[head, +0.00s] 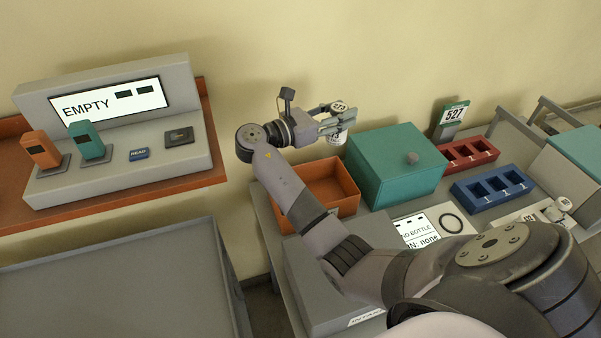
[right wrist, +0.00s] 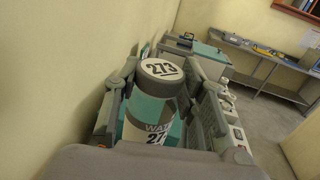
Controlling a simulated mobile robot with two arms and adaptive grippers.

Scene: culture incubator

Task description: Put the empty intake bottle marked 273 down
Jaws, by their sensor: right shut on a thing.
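The bottle marked 273 (head: 339,106) is in my right gripper (head: 335,122), held up above and behind the orange open bin (head: 346,187), near the wall. In the right wrist view its white cap (right wrist: 162,69) reads 273, and the label below shows part of "WAT" and "27". The gripper's fingers (right wrist: 160,110) are closed on either side of the bottle. The bottle looks about upright and clear of the surfaces below. Teal shows in its upper body; I cannot tell whether that is content or background. My left gripper is out of view.
A display (head: 110,100) reads EMPTY. A teal box (head: 392,172) stands right of the bin. Red (head: 466,155) and blue (head: 490,190) racks and a 527 sign (head: 454,114) are farther right. A panel (head: 414,231) reads NO BOTTLE. The grey table (head: 120,290) at lower left is bare.

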